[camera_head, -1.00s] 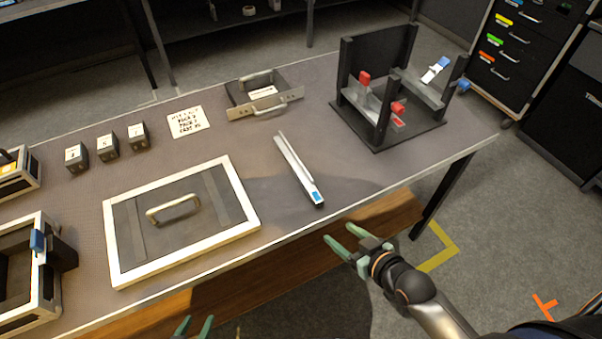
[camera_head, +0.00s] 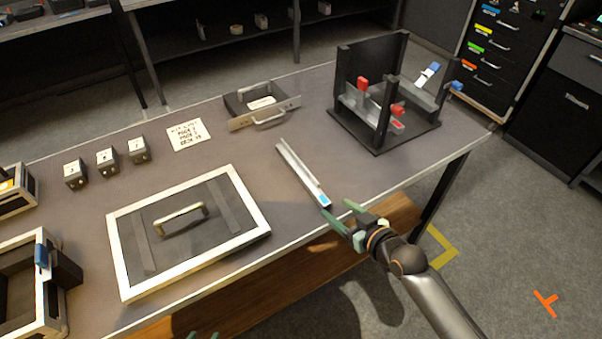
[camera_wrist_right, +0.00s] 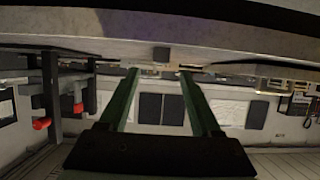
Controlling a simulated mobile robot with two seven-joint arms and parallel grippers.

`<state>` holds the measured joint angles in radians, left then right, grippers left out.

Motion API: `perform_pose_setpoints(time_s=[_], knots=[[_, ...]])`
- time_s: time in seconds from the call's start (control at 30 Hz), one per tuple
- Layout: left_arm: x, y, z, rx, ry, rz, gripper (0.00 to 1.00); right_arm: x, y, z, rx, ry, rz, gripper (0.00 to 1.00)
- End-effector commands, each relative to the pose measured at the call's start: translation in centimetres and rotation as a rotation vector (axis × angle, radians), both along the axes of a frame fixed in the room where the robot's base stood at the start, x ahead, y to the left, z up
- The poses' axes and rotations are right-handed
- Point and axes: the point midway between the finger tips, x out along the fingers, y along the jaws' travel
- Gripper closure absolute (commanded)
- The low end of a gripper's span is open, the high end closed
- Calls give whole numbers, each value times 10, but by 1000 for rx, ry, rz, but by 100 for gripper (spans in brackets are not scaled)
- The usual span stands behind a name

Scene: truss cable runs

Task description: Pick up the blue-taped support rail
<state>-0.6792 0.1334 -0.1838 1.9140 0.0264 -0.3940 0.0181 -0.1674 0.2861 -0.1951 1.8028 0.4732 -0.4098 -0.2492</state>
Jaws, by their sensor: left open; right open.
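The support rail (camera_head: 301,172) is a long, pale grey channel lying on the workbench, with blue tape at its near end. My right gripper (camera_head: 338,209) is open at the bench's front edge, its fingertips close to the taped end. I cannot tell whether they touch it. In the right wrist view the two green fingers (camera_wrist_right: 159,74) are apart, with nothing clearly seen between them; I cannot make out the rail there. My left gripper (camera_head: 202,336) barely shows at the bottom edge of the head view, open.
A white-framed panel with a handle (camera_head: 115,246) lies left of the rail. A black stand with red clips (camera_head: 372,137) is at the back right. A handled tray (camera_head: 290,104) and small blocks (camera_head: 107,160) stand behind. The bench around the rail is clear.

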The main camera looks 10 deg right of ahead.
Motion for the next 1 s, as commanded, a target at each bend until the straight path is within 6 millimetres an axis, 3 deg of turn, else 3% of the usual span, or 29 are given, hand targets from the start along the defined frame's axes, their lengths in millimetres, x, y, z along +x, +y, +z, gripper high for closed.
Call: perform_pose_setpoints(time_s=[0.27, 0.53, 0.87, 1.0], knots=[[0, -1, -2, -1, 0, 0, 50, 19, 8, -7, 2, 0, 1, 35], [0, -1, -7, -2, 0, 1, 50, 51, 20, -20, 0, -1, 0, 35], [0, -1, -7, -2, 0, 1, 50, 57, 22, -22, -1, 0, 0, 35], [0, -1, -7, -2, 0, 1, 50, 57, 22, -22, -1, 0, 0, 48]])
